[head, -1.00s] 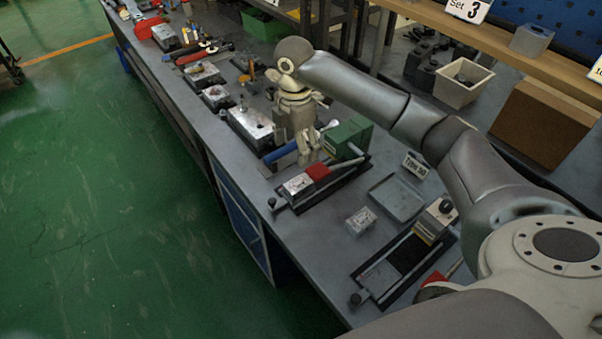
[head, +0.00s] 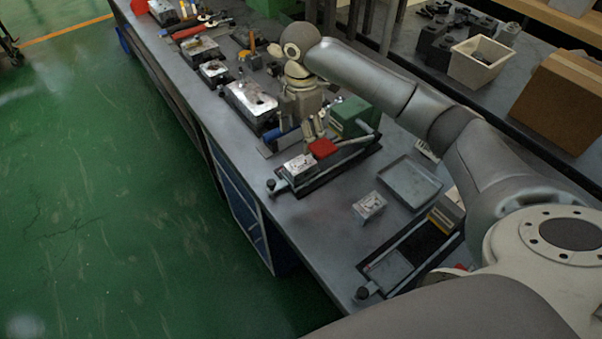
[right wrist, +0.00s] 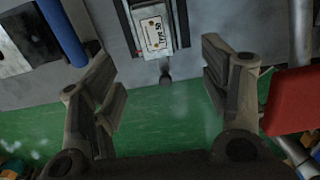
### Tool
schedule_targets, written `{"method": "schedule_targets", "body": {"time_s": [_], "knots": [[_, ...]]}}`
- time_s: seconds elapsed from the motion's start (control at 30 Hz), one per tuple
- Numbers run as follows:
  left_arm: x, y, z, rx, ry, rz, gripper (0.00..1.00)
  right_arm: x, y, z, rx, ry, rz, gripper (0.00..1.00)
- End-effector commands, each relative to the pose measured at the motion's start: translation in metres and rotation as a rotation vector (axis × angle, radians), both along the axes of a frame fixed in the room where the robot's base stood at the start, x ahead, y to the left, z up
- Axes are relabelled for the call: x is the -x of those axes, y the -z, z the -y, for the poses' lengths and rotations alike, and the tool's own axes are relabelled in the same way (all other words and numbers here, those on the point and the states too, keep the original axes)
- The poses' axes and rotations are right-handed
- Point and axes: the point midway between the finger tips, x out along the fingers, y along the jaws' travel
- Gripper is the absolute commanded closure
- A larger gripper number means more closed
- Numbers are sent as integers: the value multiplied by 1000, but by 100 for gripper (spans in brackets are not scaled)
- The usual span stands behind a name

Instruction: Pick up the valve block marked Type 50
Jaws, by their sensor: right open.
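The valve block marked Type 50 (right wrist: 155,32) shows its labelled face at the top middle of the right wrist view. In the head view this silver block (head: 299,168) sits at the near end of a dark fixture. My right gripper (head: 314,128) is above and beyond the block, fingers pointing down. In the right wrist view the right gripper (right wrist: 165,92) is open and empty, with the block beyond its fingertips, not between them. My left gripper is not in view.
A red clamp piece (head: 322,148) and lever lie beside the block, with a green box (head: 353,115) behind. A loose silver block (head: 369,205) and a grey tray (head: 411,184) lie to the right. A blue bar (right wrist: 64,32) is left of my fingers.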

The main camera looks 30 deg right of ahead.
Motion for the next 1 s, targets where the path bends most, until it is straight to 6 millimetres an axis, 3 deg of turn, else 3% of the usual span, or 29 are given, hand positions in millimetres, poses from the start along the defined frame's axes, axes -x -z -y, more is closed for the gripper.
{"method": "schedule_targets", "body": {"time_s": [0.03,0.2,0.5,0.77,1.0], "knots": [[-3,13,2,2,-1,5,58,0,13,0,0,0,0,30],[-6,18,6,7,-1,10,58,0,21,0,0,0,0,30],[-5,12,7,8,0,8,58,0,62,0,0,1,-3,30],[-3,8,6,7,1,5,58,-2,83,0,0,0,-3,30],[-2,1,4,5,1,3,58,-6,118,1,0,0,-2,30]]}}
